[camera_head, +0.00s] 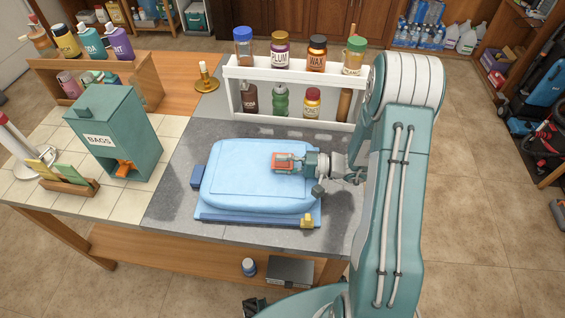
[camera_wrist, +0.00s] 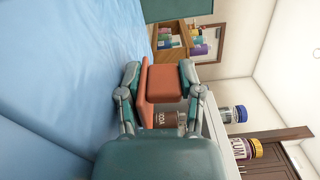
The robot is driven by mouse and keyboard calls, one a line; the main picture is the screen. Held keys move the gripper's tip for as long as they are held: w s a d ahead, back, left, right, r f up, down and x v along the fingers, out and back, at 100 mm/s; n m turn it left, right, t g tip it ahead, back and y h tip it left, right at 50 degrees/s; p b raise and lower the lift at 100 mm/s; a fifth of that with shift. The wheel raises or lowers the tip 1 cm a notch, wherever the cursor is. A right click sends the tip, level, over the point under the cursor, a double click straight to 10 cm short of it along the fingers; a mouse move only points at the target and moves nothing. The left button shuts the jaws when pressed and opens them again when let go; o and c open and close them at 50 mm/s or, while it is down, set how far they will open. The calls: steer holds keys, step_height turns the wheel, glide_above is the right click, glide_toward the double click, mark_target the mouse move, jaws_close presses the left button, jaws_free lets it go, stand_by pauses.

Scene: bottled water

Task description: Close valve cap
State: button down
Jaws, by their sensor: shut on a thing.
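A puffed-up light blue bag (camera_head: 240,180) lies on the grey worktop and fills the left of the wrist view (camera_wrist: 50,90). My gripper (camera_head: 287,163) is low over the right half of the bag's top, reaching in from the right. In the wrist view my gripper (camera_wrist: 158,85) is shut on an orange-red blocky piece (camera_wrist: 164,83), likely the valve cap. That piece also shows in the head view (camera_head: 283,160), at or just above the bag's surface. Contact with the bag, and the valve seat under the fingers, cannot be made out.
A dark blue strip (camera_head: 250,219) with a yellow clip (camera_head: 307,220) lies along the bag's front edge. A white bottle rack (camera_head: 290,75) stands behind. A green BAGS box (camera_head: 115,130) stands left on the tiles.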

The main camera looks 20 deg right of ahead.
steer(key=shift+c, duration=1.8)
jaws_free()
steer(key=v, duration=1.2)
